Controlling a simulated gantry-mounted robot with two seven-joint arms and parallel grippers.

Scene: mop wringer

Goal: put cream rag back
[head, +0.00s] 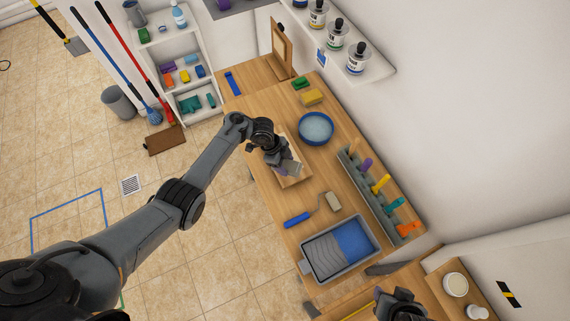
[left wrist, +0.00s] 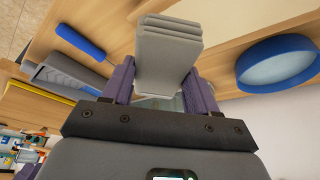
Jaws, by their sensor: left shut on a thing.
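My left gripper (head: 287,168) is shut on a folded rag (left wrist: 167,55), which looks pale grey in this light. The left wrist view shows several stacked folds between the two purple-grey fingers (left wrist: 160,92). In the head view the gripper is above a light wooden board (head: 295,183) on the bench (head: 270,200), and partly hides it. I cannot tell whether the rag touches the board. My right gripper (head: 400,303) is at the bottom edge of the head view, and its fingers are too unclear to read.
A blue bowl (head: 316,128) of liquid stands behind the board. A paint roller (head: 297,218) and a paint tray (head: 318,262) lie in front. A rack (head: 386,208) with coloured handles runs along the wall side. A yellow sponge (head: 312,97) lies farther back.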

